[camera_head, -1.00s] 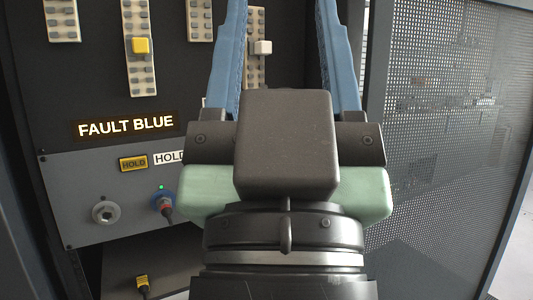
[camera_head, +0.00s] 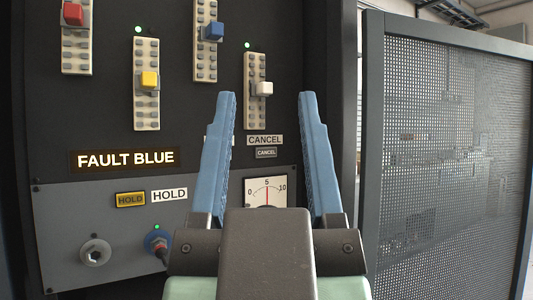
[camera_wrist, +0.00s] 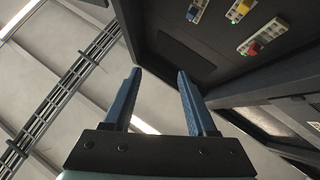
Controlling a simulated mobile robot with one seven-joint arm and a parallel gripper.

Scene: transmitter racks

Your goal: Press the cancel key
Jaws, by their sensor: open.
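The cancel key (camera_head: 266,153) is a small dark grey key marked CANCEL on the black rack panel. It sits right under a white CANCEL label (camera_head: 265,139). In the head view it shows between the two blue fingers of my gripper (camera_head: 267,96), with no finger over it. My gripper is open and empty, its fingers pointing upward in the picture. In the wrist view my gripper (camera_wrist: 157,72) is also open, with nothing between the fingers. The cancel key cannot be made out in the wrist view.
Slider strips with red (camera_head: 72,14), yellow (camera_head: 149,79), blue (camera_head: 213,31) and white (camera_head: 263,89) knobs fill the upper panel. A FAULT BLUE sign (camera_head: 125,158), a HOLD key (camera_head: 130,199) and a dial (camera_head: 266,191) lie lower. A perforated door (camera_head: 450,150) stands at the right.

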